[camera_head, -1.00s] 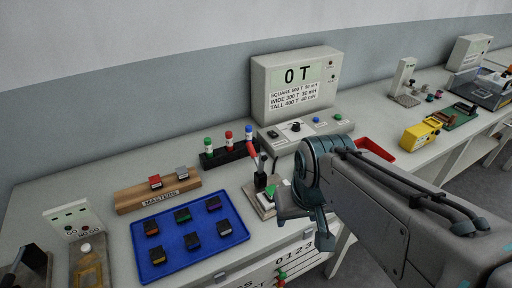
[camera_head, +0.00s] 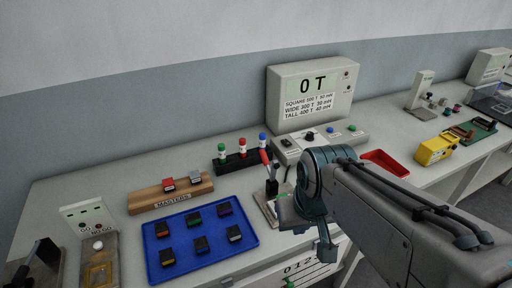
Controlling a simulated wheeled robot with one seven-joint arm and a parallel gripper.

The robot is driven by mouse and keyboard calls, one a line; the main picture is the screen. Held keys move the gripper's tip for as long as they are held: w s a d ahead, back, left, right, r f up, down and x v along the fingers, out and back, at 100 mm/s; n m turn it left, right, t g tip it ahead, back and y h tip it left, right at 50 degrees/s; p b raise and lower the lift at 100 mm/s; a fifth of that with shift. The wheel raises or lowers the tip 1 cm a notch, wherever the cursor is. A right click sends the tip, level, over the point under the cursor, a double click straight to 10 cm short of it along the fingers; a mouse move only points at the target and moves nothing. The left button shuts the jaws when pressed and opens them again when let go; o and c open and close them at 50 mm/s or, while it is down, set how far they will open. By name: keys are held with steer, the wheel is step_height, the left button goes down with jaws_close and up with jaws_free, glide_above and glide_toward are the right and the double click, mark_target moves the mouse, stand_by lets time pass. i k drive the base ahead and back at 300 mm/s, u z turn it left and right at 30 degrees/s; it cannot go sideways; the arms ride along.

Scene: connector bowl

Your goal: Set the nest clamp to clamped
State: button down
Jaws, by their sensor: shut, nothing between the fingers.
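The nest clamp (camera_head: 272,187) has a black upright body and a red handle (camera_head: 265,157). The handle points up, tilted a little to the left. The clamp stands on a small pale nest plate (camera_head: 262,200) just right of the blue tray. My gripper (camera_head: 324,250) is shut and empty, at the right of the nest and close to it. The gripper and its wrist cover the right part of the nest plate. I cannot tell whether the gripper touches the clamp.
A blue tray (camera_head: 253,241) with several dark connectors lies left of the nest. Behind are a black rack (camera_head: 236,163) with coloured-top pieces, a wooden masters block (camera_head: 150,202) and a display box (camera_head: 281,105) reading 0 T. A red bin (camera_head: 388,162) stands behind my arm.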

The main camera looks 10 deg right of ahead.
mark_target(276, 165)
steer(key=u, duration=2.45)
steer(key=k, duration=1.25)
steer(key=z, duration=1.55)
steer(key=i, duration=1)
steer(key=z, duration=0.05)
